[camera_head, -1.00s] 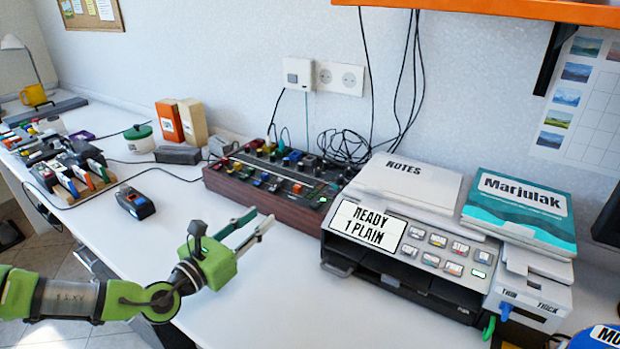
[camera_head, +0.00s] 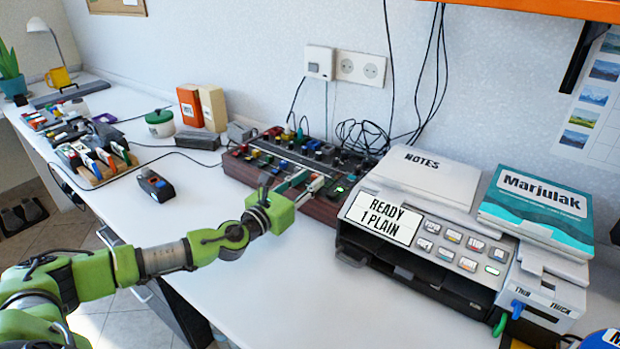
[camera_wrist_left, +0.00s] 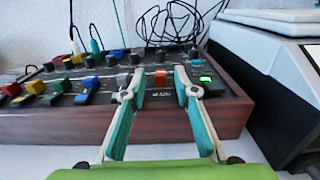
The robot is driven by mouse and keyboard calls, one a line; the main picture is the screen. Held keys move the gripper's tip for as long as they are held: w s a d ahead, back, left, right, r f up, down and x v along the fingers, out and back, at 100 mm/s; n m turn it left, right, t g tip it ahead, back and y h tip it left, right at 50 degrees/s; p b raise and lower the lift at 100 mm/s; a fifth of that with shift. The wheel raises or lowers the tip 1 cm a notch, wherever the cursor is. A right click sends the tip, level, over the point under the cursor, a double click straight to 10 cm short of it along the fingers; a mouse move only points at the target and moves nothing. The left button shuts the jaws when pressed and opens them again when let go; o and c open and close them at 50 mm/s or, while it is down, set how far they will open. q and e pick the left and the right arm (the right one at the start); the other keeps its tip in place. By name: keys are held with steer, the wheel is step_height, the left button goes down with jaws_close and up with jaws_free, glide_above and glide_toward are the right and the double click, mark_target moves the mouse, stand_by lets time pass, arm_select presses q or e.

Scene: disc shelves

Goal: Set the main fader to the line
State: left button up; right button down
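A mixer with wooden sides (camera_head: 237,170) stands against the wall, with coloured fader caps and knobs on its panel. In the left wrist view its wooden front (camera_wrist_left: 45,129) faces me. An orange cap (camera_wrist_left: 160,77), possibly the main fader, shows between my fingertips, with a small label below it. My left gripper (camera_head: 309,184) is at the mixer's front right edge, its teal-padded fingers (camera_wrist_left: 160,86) apart on either side of that cap. I cannot tell whether they touch it. The target line cannot be made out. My right gripper is not in view.
A printer (camera_head: 425,240) reading "READY 1 PLAIN" stands close to the right of my left gripper. Loose black cables (camera_head: 362,136) lie behind the mixer. A dark stapler-like object (camera_head: 155,185) and a pen rack (camera_head: 95,160) are left. The front table area is clear.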

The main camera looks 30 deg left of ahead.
arm_select(q)
steer(key=shift+w+d, duration=0.1)
steer(key=shift+w, duration=0.45)
